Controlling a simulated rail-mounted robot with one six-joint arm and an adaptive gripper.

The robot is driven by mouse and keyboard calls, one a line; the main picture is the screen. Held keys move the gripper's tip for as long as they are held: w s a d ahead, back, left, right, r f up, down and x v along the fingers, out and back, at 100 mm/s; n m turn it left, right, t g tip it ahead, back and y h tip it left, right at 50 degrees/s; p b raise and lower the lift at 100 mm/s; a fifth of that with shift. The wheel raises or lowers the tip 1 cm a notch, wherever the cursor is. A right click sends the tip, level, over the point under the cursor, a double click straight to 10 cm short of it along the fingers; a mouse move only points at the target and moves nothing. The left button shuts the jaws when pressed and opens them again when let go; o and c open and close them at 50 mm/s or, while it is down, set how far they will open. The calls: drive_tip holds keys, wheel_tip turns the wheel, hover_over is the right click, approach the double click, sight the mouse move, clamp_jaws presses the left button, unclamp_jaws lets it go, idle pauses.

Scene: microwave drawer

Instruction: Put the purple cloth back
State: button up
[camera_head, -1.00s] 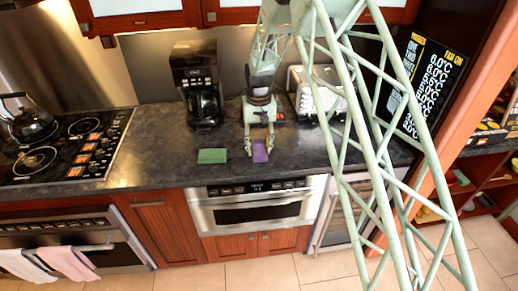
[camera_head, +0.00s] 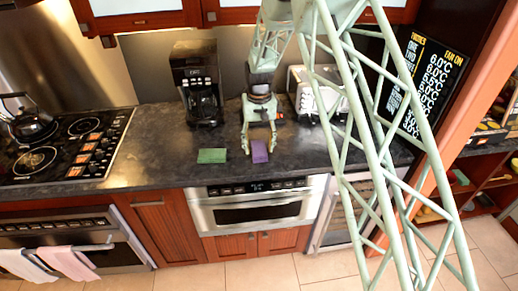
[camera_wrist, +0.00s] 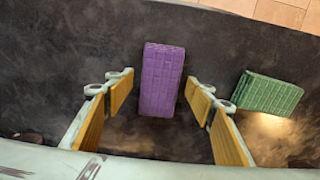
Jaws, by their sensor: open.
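The purple cloth (camera_head: 260,151) is a folded block lying on the dark counter above the microwave drawer (camera_head: 258,209). In the wrist view, the purple cloth (camera_wrist: 162,80) lies ahead of and between my open fingers, with a gap on each side. My gripper (camera_head: 259,143) is open and empty just above the counter; its fingers also show in the wrist view (camera_wrist: 160,88). A green folded cloth (camera_head: 212,156) lies to the left of the purple one; in the wrist view the green cloth (camera_wrist: 267,94) is right of my fingers. The microwave drawer looks shut.
A coffee maker (camera_head: 198,84) stands behind the green cloth, and a white toaster (camera_head: 318,92) stands to the right of my gripper. A stove with a kettle (camera_head: 32,122) is at the left. The counter's front edge is close in front of the cloths.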

sight(259, 149)
wheel_tip(259, 149, up, 11)
idle(0.6)
drive_tip(key=shift+r, duration=0.1)
idle(0.7)
